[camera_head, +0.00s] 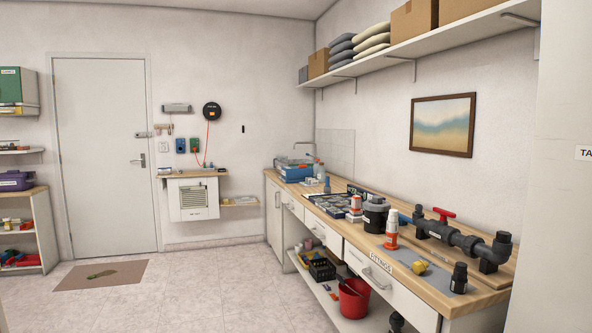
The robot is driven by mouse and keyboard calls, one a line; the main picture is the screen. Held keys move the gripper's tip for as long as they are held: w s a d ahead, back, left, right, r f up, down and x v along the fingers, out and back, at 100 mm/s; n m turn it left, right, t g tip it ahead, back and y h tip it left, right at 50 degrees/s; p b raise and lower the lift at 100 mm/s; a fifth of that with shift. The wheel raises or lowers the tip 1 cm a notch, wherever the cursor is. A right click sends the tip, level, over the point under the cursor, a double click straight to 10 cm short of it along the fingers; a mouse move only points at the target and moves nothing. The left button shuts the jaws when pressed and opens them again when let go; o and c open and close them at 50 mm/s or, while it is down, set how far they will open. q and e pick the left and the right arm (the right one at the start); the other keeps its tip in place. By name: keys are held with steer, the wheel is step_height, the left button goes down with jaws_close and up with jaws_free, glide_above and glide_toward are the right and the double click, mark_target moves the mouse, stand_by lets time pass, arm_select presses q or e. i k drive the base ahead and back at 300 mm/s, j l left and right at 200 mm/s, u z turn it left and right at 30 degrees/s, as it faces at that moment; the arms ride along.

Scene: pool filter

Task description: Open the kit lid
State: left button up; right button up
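I cannot tell which case is the kit. A flat dark tray or case (331,203) with several compartments lies on the wooden counter (437,292); whether it has a lid is too small to tell. A blue box (295,172) with a pale top sits at the counter's far end. A purple case (15,181) sits on a low shelf unit at the left and looks shut. Neither of my grippers shows in this view.
Black and grey pipework with a red-handled valve (444,215), a black pot (376,215) and an orange-white bottle (391,230) crowd the counter's near part. A red bucket (353,299) stands below. The tiled floor is open, with a brown mat (130,272) before the white door (105,150).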

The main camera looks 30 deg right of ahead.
mark_target(302, 171)
steer(key=i+z, duration=0.25)
steer(key=i, duration=3.6)
steer(key=i+l+z, duration=0.2)
steer(key=i, duration=0.35)
steer(key=i+z, duration=0.2)
steer(key=i, duration=0.35)
steer(key=i+z, duration=0.2)
steer(key=i, duration=0.35)
steer(key=i+j+z, duration=0.2)
steer(key=i, duration=0.35)
steer(key=i+j+z, duration=0.15)
steer(key=i, duration=0.35)
